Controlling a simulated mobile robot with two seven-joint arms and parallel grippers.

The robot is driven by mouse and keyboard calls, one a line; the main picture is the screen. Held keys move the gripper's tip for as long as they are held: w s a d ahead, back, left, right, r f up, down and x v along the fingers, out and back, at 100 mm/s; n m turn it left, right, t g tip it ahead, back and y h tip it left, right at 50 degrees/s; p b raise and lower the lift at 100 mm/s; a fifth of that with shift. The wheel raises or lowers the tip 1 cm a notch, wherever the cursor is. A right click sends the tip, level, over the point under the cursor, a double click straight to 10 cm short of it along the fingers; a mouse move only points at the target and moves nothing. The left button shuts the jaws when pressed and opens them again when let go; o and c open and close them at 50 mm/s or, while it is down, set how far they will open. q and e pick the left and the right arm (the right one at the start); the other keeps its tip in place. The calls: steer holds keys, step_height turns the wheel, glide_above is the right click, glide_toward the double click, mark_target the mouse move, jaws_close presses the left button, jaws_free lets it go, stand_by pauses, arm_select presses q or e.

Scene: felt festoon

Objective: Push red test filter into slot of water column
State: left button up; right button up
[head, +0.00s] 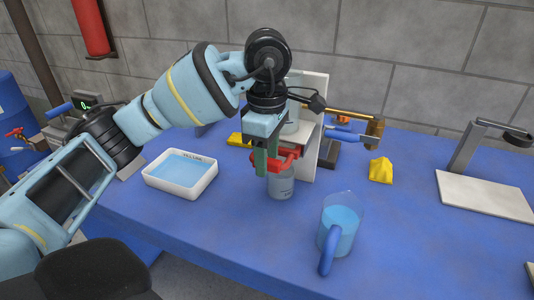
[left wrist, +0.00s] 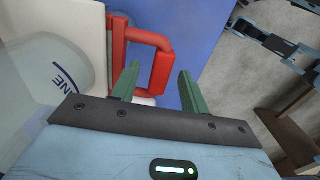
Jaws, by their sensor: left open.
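The red test filter (head: 289,162) sits at the white water column stand (head: 311,150), above a clear beaker (head: 281,187). In the left wrist view, the red filter (left wrist: 164,68) shows its loop handle sticking out from the pale stand (left wrist: 85,30). How deep it sits in the slot is hidden. My left gripper (head: 266,162) points down beside the handle. In the left wrist view, its green fingers (left wrist: 157,84) are apart, with part of the handle showing in the gap; I cannot tell whether they touch it. My right gripper is not in view.
On the blue table (head: 240,235) stand a water tray (head: 207,182) at left and a blue-handled pitcher (head: 337,238) in front. A yellow cloth (head: 380,171), a brass-coloured rod (head: 345,114) and a white-based stand (head: 485,196) are to the right.

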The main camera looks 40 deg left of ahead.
arm_select(q)
steer(key=shift+r+p, duration=0.95)
steer(key=shift+r, duration=2.95)
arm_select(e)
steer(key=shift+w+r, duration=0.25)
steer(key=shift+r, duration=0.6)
arm_select(q)
steer(key=shift+r, duration=0.1)
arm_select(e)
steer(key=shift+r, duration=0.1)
